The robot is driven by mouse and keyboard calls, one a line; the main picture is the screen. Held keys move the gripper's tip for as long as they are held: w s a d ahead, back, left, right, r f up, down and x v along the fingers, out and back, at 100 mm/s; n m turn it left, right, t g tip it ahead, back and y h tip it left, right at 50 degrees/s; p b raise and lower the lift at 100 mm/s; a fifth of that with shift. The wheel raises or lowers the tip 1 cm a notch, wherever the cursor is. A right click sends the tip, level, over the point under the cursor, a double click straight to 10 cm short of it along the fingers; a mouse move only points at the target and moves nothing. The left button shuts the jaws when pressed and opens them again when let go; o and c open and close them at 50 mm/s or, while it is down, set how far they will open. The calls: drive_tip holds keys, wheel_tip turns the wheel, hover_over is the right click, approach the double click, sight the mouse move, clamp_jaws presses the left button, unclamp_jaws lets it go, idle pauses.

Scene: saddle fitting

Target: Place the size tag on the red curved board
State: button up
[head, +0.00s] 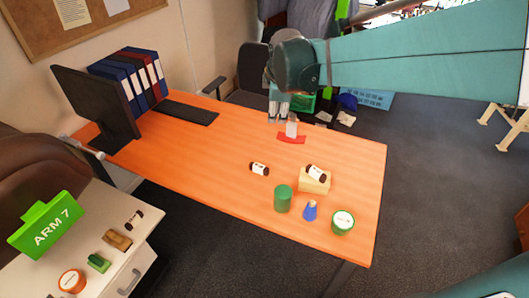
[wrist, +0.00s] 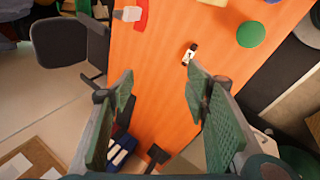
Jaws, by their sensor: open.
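The red curved board (head: 291,139) lies on the orange desk near its far edge; it also shows at the top of the wrist view (wrist: 141,15). A small whitish block, which looks like the size tag (head: 291,129), stands on the board in the head view. In the wrist view the tag (wrist: 131,14) overlaps the board's left side; its exact contact is unclear. My gripper (head: 278,117) is just left of the tag in the head view. In the wrist view my gripper (wrist: 160,82) is open, with only desk visible between its fingers.
A labelled bottle (head: 259,169) lies mid-desk. Another bottle (head: 316,173) lies on a beige block (head: 314,184). A green cylinder (head: 283,200), a blue piece (head: 310,211) and a green round container (head: 342,223) stand nearer. The desk's left middle is clear.

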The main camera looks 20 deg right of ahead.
drive_tip(key=s+a+f+m, duration=0.1)
drive_tip(key=s+a+m, duration=0.2)
drive_tip(key=s, duration=0.5)
drive_tip(key=s+a+m+t+y, duration=0.1)
drive_tip(key=s+a+m, duration=0.3)
drive_tip(key=s, duration=0.5)
drive_tip(key=s+a+f+m, duration=0.1)
drive_tip(key=s+a+m, duration=0.2)
drive_tip(key=s+m, duration=0.3)
drive_tip(key=shift+s+a+f+t+y, duration=0.3)
drive_tip(key=shift+s+a+t+y, duration=0.1)
drive_tip(key=shift+s, duration=0.8)
